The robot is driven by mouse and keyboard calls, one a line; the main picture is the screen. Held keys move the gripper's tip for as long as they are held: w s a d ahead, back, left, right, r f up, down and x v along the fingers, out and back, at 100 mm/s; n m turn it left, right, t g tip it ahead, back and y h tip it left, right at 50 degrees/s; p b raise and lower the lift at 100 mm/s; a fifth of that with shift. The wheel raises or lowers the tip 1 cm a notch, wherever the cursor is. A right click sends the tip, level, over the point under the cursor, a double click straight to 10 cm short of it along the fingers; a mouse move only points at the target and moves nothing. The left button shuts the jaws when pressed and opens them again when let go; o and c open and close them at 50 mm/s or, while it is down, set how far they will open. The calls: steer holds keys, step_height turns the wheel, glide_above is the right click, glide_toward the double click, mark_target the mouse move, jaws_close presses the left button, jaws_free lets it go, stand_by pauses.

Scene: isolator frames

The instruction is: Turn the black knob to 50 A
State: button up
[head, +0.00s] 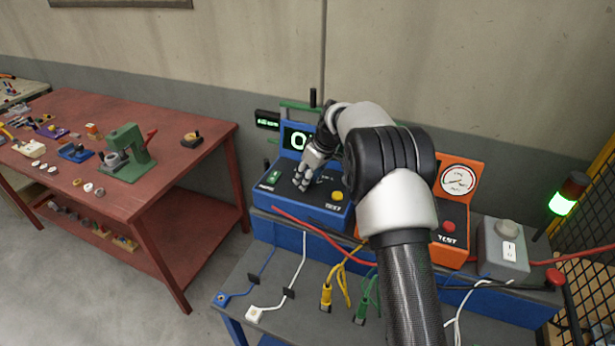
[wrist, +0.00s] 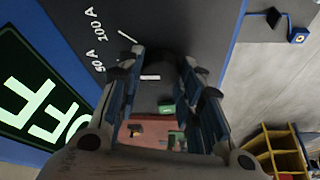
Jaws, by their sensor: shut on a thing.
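The black knob (wrist: 163,66) shows as a dark shape between the fingertips of my gripper (wrist: 163,60) in the wrist view. A short white mark (wrist: 150,77) shows between the fingers. My gripper is shut on the knob, its fingers on either side. In the head view my gripper (head: 303,181) reaches down onto the blue tester (head: 330,212) and hides the knob. The tester's display (wrist: 38,100) reads OFF in the wrist view.
A green button (head: 272,177) and a yellow button (head: 337,196) sit beside my gripper on the tester. An orange tester (head: 458,213) with a dial and a grey switch box (head: 503,248) stand to the right. A red table (head: 190,200) is at left.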

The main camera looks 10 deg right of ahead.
steer(key=o, duration=1.1)
steer(key=shift+c, duration=0.2)
steer(key=v, duration=1.2)
steer(key=shift+a+r, duration=0.1)
